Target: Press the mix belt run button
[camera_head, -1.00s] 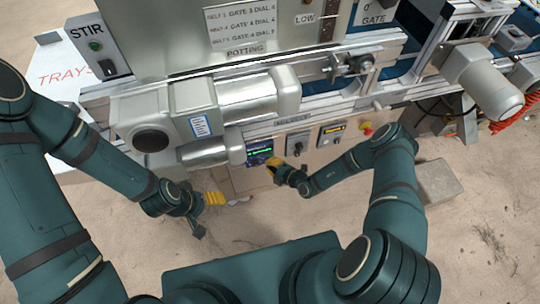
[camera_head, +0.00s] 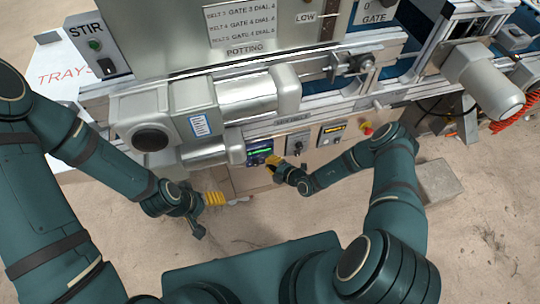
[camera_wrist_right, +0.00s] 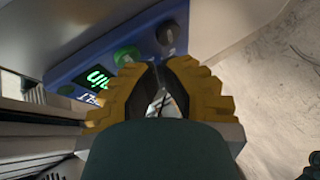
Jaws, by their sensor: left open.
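The blue control panel (camera_wrist_right: 110,58) shows in the right wrist view with a lit green display (camera_wrist_right: 97,78), a green round button (camera_wrist_right: 127,55) and a dark knob (camera_wrist_right: 168,32). In the head view the panel (camera_head: 259,151) is on the machine front, below the grey motor. My right gripper (camera_wrist_right: 156,66) has yellow fingers with tips together, with nothing seen between them. Its tips are right by the green button and partly cover it; I cannot tell if they touch. It also shows in the head view (camera_head: 272,163). My left gripper (camera_head: 214,198) is open, low and left of the panel.
Right of the panel are a grey switch box (camera_head: 297,143), a box with a yellow display (camera_head: 332,132) and a red knob (camera_head: 366,128). A STIR switch box (camera_head: 92,48) is at the upper left. A grey block (camera_head: 438,182) lies on the floor.

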